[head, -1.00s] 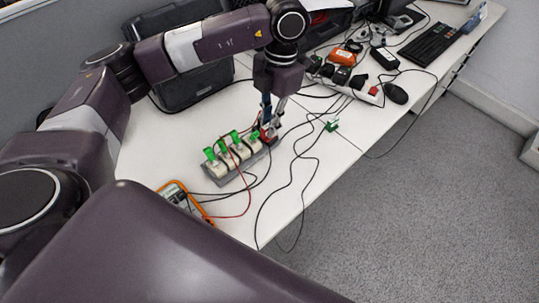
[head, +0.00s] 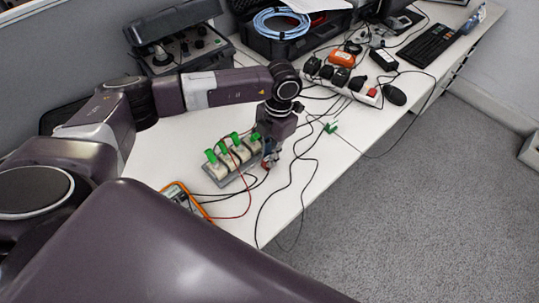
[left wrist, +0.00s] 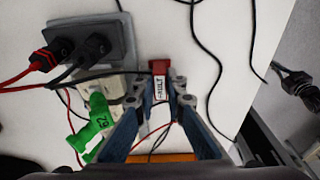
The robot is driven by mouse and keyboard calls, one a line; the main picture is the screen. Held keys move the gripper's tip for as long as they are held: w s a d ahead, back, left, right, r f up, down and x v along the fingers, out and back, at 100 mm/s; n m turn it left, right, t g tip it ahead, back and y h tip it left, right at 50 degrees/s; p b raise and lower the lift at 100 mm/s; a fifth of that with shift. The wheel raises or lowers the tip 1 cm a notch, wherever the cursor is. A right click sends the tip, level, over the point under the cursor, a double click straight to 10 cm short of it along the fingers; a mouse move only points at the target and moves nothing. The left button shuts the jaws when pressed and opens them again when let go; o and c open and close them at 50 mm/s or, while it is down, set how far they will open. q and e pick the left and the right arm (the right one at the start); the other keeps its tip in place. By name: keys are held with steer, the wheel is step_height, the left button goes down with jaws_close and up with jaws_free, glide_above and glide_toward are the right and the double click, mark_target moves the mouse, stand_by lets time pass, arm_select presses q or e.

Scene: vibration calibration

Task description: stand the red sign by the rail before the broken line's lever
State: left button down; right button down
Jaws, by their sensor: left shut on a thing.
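My left gripper (head: 268,158) is shut on a small red sign (head: 266,167) with a white label. In the left wrist view the sign (left wrist: 159,68) is upright between the two fingertips, its label reading like FAULT. The grey rail (head: 222,181) carries several pale switches with green levers (head: 223,148). The sign is beside the rail's right end in the head view; I cannot tell whether it touches the table. In the left wrist view a green lever (left wrist: 98,118) is to the left of the fingers. My right gripper is in neither view.
Black and red cables (head: 292,180) cross the white table. A green clip (head: 330,128), a power strip (head: 345,85) and a mouse (head: 394,95) lie farther right. The near right tabletop is mostly free apart from cables.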

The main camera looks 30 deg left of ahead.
arm_select(q)
steer(key=shift+f, duration=0.15)
steer(key=c, duration=2.3)
jaws_free()
steer(key=shift+o, duration=0.2)
steer(key=shift+r, duration=0.25)
steer(key=shift+w+r, duration=0.1)
steer(key=shift+r, duration=0.2)
step_height(320, 180, up, 11)
steer(key=w+b, duration=0.1)
steer(key=b, duration=0.1)
steer(key=shift+w+d, duration=0.2)
steer(key=shift+d, duration=0.1)
